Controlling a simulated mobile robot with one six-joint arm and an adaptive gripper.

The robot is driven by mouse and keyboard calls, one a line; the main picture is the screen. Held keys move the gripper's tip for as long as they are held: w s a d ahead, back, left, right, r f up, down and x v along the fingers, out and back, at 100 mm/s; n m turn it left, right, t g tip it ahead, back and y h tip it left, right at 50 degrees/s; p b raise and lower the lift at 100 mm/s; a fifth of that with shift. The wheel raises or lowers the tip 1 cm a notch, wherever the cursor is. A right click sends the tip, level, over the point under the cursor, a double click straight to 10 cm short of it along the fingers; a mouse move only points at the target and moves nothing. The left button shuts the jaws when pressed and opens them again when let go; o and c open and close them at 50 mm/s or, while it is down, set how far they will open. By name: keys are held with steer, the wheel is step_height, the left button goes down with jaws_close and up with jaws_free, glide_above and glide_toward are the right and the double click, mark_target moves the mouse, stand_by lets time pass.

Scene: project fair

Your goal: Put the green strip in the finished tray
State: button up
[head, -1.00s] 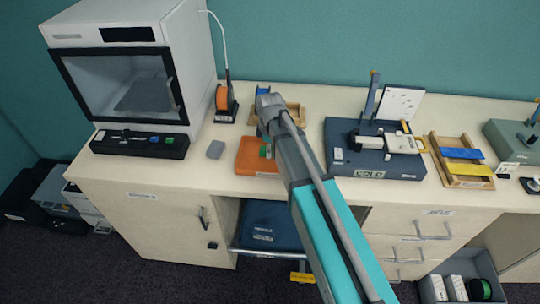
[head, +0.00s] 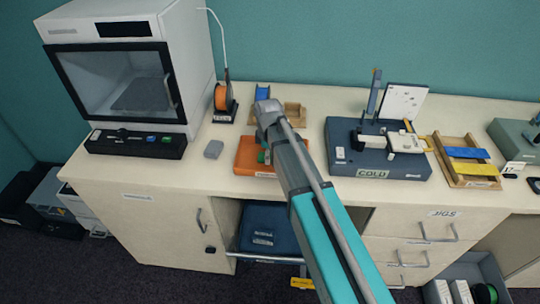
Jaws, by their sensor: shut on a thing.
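A small green piece (head: 263,157), likely the green strip, shows just left of my arm over the orange fixture (head: 246,153). My arm hides the rest of it. Another wooden tray (head: 444,165) at the right holds a blue strip (head: 466,153) and a yellow strip (head: 471,169). I cannot read which one is the finished tray.
A blue-grey station marked COLD (head: 374,172) stands between the two wooden trays. A white printer (head: 124,60) is at the left, with an orange spool (head: 222,97) beside it. A small grey block (head: 213,149) lies on the bench top. The bench front is mostly clear.

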steer(key=shift+f, duration=0.2)
steer(key=o, duration=1.1)
steer(key=shift+c, duration=0.2)
steer(key=shift+r, duration=0.15)
step_height(320, 180, up, 12)
steer(key=p, duration=1.2)
steer(key=shift+d, duration=0.1)
steer(key=s+d+m, duration=0.7)
steer(key=d+m, duration=0.1)
steer(key=d, duration=0.2)
steer(key=s+d+m, duration=0.7)
steer(key=d+m, duration=0.2)
steer(key=d, duration=0.2)
steer(key=shift+d+m, duration=0.15)
steer(key=shift+m, duration=0.15)
